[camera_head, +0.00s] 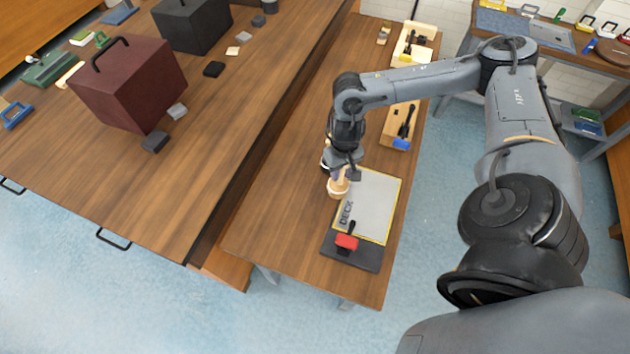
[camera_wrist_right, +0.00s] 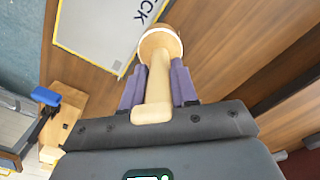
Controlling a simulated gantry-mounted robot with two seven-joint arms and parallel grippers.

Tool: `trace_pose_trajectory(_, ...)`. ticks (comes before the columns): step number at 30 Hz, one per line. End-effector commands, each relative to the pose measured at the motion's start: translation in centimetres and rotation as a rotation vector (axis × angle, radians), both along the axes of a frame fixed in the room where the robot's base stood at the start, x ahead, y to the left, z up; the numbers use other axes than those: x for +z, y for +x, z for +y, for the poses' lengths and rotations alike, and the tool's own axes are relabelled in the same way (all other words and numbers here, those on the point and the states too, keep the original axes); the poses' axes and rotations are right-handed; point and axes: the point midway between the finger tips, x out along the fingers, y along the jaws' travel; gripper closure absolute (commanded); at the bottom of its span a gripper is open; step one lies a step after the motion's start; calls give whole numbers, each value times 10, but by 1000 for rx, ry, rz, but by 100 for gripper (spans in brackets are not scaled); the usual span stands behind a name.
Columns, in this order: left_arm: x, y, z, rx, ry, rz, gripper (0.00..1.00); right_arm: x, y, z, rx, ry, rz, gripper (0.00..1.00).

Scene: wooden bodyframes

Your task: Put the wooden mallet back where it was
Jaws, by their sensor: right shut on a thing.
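The wooden mallet (camera_head: 338,191) is in my right gripper (camera_head: 341,172), above the narrow bench beside the left edge of the DECK sheet. In the right wrist view, the purple fingers of that gripper (camera_wrist_right: 157,86) are shut on the mallet's pale handle (camera_wrist_right: 154,98). The round mallet head (camera_wrist_right: 161,41) points away from the gripper. I cannot tell whether the head touches the bench. My left gripper is not in view.
Wooden trays (camera_head: 391,127) with tools stand farther back. Bare bench lies left of the sheet. A large table (camera_head: 205,150) with dark boxes stands left.

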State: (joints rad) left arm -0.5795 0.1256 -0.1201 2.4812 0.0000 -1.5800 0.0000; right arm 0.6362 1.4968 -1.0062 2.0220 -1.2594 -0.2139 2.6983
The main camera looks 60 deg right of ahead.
Motion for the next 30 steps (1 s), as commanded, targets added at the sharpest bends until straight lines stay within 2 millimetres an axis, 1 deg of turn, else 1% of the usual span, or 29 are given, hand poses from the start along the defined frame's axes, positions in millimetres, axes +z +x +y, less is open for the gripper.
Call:
trace_pose_trajectory(1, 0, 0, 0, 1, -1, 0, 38, -7, 13, 4, 0, 4, -4, 100)
trace_pose_trajectory(6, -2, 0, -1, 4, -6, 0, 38, -26, 43, 10, 0, 2, -4, 100)
trace_pose_trajectory(9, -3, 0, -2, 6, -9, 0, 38, -33, 55, 12, -1, 2, -1, 100)
trace_pose_trajectory(12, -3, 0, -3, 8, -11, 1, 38, -38, 63, 13, 0, 1, -1, 100)
trace_pose_trajectory(17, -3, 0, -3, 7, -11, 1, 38, -42, 66, 13, 0, -1, 0, 100)
trace_pose_trajectory(19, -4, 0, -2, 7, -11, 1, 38, -46, 66, 13, 0, -1, 1, 100)
trace_pose_trajectory(27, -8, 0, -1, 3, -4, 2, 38, -78, 65, 13, -1, -2, 1, 100)
trace_pose_trajectory(30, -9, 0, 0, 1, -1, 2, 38, -81, 66, 13, -1, -1, 0, 100)
